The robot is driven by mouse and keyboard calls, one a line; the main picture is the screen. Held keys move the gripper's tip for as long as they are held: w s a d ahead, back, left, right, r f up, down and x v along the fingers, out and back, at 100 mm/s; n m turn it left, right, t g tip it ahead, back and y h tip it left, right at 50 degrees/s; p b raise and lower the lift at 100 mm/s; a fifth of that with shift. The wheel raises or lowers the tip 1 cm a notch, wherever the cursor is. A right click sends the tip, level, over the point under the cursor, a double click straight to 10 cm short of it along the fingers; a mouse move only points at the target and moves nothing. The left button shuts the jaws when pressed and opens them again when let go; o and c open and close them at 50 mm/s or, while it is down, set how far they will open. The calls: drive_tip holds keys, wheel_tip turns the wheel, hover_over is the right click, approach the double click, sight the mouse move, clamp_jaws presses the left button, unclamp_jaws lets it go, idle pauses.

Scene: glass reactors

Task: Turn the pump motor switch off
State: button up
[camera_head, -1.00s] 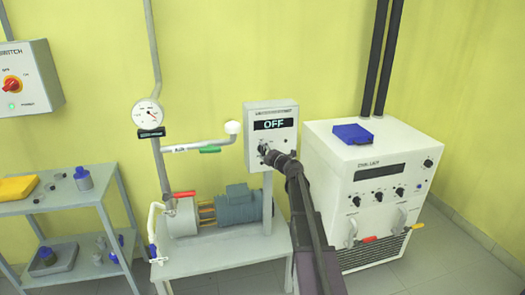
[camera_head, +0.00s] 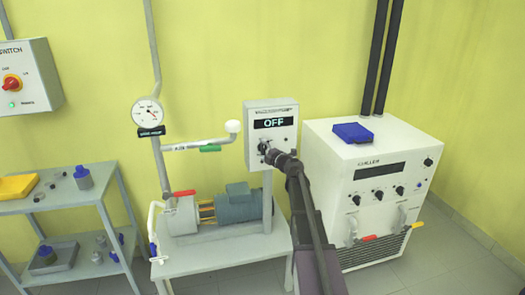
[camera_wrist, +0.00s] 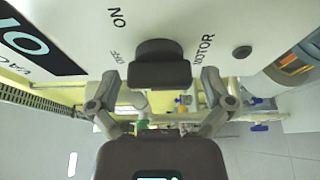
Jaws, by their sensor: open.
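I cannot tell which label the knob points to. My gripper (camera_head: 268,154) is at the lower front of the box and hides the knob in the head view. In the wrist view my gripper (camera_wrist: 160,82) is open, with one finger on each side of the knob. Both fingertips look apart from it.
The pump (camera_head: 238,206) stands on a grey bench (camera_head: 205,262) below the box. The white chiller (camera_head: 325,165) is close on the right of my arm.

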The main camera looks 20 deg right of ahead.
drive_tip(key=v, duration=1.1)
drive_tip(key=shift+s, duration=0.4)
wheel_tip(320, 180, up, 4)
drive_tip(key=m+h+p, duration=0.4)
drive_tip(key=m+h, duration=0.6)
drive_tip(key=m, duration=0.2)
drive_tip(key=s+a+f+m+g+y+p, duration=0.1)
drive_tip(key=s+a+f+m+g+p, duration=0.1)
drive_tip(key=s+a, duration=0.6)
drive_tip(key=s+a+f+m+g+y+p, duration=0.2)
drive_tip(key=s+a+f+m+g, duration=0.2)
drive_tip(key=s+a+g, duration=0.5)
drive_tip(key=s+a+f+m+g+y+p, duration=0.2)
drive_tip(key=s+a+f+m+g, duration=0.1)
drive_tip(key=s+a+f+g, duration=0.3)
drive_tip(key=s+a, duration=0.2)
drive_tip(key=shift+s+a, duration=0.2)
drive_tip(key=shift+a, duration=0.2)
drive_tip(key=shift+c, duration=0.2)
